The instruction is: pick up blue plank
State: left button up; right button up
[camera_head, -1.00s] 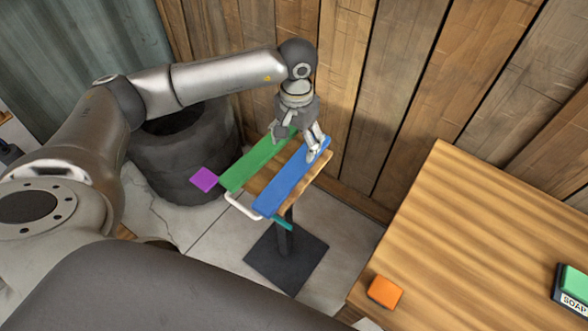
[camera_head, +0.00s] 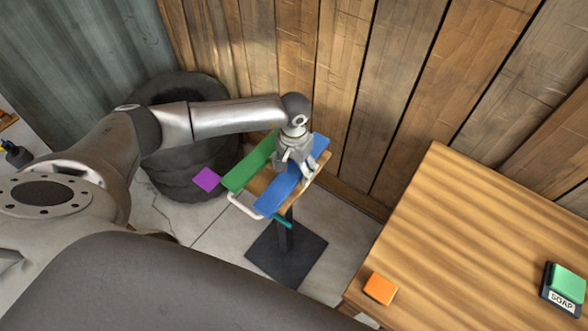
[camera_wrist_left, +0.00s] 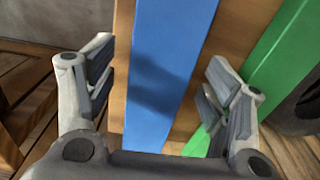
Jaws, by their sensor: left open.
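The blue plank (camera_head: 280,190) lies lengthwise on a small wooden stand (camera_head: 258,183), beside a green plank (camera_head: 249,163). My left gripper (camera_head: 296,172) is over the middle of the blue plank and hides part of it. In the left wrist view the blue plank (camera_wrist_left: 165,75) runs between the two spread fingers of the left gripper (camera_wrist_left: 155,85), with a shadow across it. The right finger overlaps the edge of the green plank (camera_wrist_left: 280,55). I cannot tell whether the fingers touch anything. My right gripper is not in view.
A purple square (camera_head: 206,179) sticks out at the stand's left. A plank wall (camera_head: 400,100) is close behind.

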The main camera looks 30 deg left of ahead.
pick_arm(q)
jog(key=c, duration=1.2)
jog(key=shift+r, duration=0.1)
jog(key=shift+c, duration=0.2)
